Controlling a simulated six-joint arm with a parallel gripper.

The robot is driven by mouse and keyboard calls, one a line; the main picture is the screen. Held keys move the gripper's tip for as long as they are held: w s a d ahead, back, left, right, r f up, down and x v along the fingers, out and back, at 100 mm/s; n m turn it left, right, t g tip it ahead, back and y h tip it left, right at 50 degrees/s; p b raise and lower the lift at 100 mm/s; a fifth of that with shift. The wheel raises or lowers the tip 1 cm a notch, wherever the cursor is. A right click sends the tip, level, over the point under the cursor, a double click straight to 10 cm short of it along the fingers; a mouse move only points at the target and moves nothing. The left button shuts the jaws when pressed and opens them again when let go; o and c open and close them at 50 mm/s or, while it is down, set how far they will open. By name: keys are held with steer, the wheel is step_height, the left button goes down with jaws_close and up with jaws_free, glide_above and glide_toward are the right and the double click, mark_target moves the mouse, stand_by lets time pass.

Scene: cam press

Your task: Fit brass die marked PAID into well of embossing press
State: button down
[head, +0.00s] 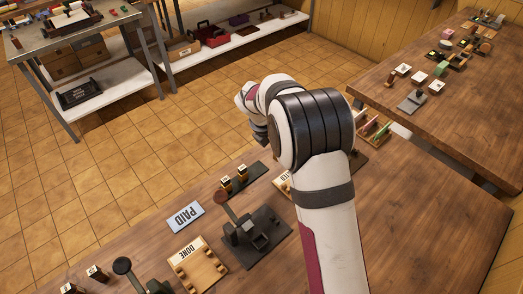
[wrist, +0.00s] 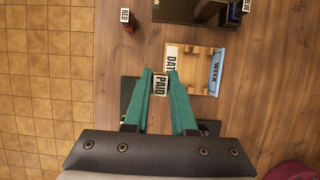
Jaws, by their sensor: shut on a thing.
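My gripper (wrist: 160,78), with two green fingers in the wrist view, is shut on a small brass die (wrist: 161,86) whose pale top reads PAID. The die is over the table beside a wooden rack; its height is hard to tell. In the head view my arm hides the gripper and the held die. A dark embossing press (head: 252,240) with a lever stands on the near table, left of my arm. A blue PAID plate (head: 185,217) lies to its left. I cannot make out the inside of the well.
In the wrist view a wooden rack (wrist: 202,86) carries DATE and WEEK labels, with RED (wrist: 127,20) and BLUE (wrist: 244,7) blocks beyond. In the head view a DONE rack (head: 207,270) sits near the press, and a dark holder (head: 252,172) with two dies stands behind it.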

steer(key=s+d+r, duration=0.1)
steer(key=d+r, duration=0.2)
steer(key=d, duration=0.2)
steer(key=s+a+m+g, duration=0.3)
steer(key=s+a+m, duration=0.1)
steer(key=s+m, duration=0.5)
steer(key=s+a+f+m+g, duration=0.1)
steer(key=s+a+m+g, duration=0.2)
steer(key=s+m, duration=0.6)
steer(key=s+a, duration=0.1)
steer(key=s, duration=0.2)
steer(key=shift+s+a+f, duration=0.2)
steer(key=shift+a, duration=0.2)
steer(key=shift+f, duration=2.9)
steer(key=shift+f, duration=0.6)
steer(key=shift+r, duration=0.3)
steer(key=shift+f, duration=0.3)
